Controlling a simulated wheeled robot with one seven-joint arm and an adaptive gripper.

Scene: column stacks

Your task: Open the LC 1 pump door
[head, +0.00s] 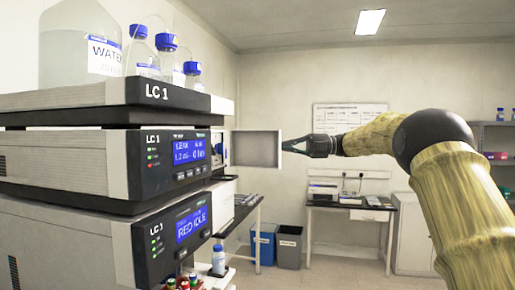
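The LC 1 stack (105,165) fills the left side of the head view. Its middle module has a lit blue display (189,150) reading a leak line. At that module's right end, a pale square door panel (256,149) stands swung out from the front, with part of the opening (219,148) visible beside it. My dark gripper (286,146) is at the panel's right, free edge, pointing left. Its fingertips are at or very near that edge; whether they touch or grip it cannot be told.
Solvent bottles (80,45) stand on the stack's top tray. Small bottles (218,260) stand low in front of it. A blue bin (263,243) and a grey bin (289,247) are on the floor behind. A bench (350,212) stands at the back wall.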

